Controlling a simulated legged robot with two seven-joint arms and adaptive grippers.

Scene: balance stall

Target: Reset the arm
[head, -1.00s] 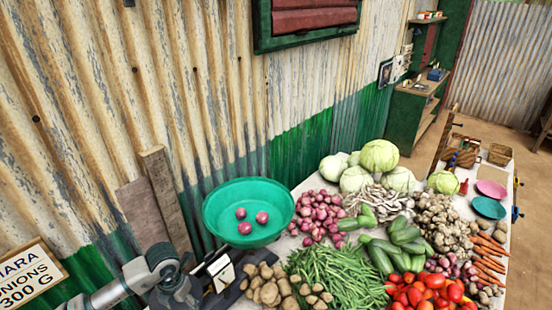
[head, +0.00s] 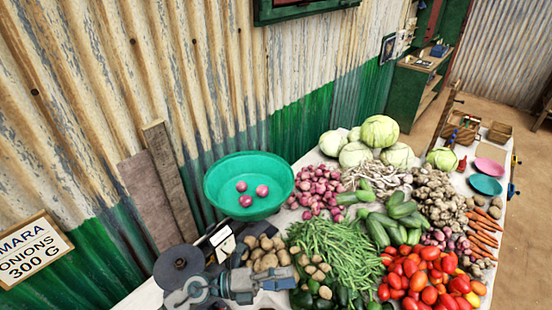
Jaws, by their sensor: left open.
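My left gripper (head: 232,287) is at the bottom of the head view, grey and dark, low over the table's near end. It is open, and I see nothing held in it. It is left of and below the green beans (head: 333,252) and just in front of the balance (head: 218,243). The bottom edge cuts off part of the arm. The balance carries a green bowl (head: 222,178) with three red onions (head: 245,201) in it. A dark round plate (head: 178,262) lies left of the gripper. My right gripper is not in view.
Potatoes (head: 266,250), tomatoes (head: 425,278), cucumbers (head: 388,228), red onions (head: 322,190) and cabbages (head: 380,132) crowd the table. A sign (head: 33,248) reads "MARA ONIONS 300 G". A corrugated wall (head: 110,120) runs along the left. Pink (head: 490,165) and teal plates (head: 485,185) lie far right.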

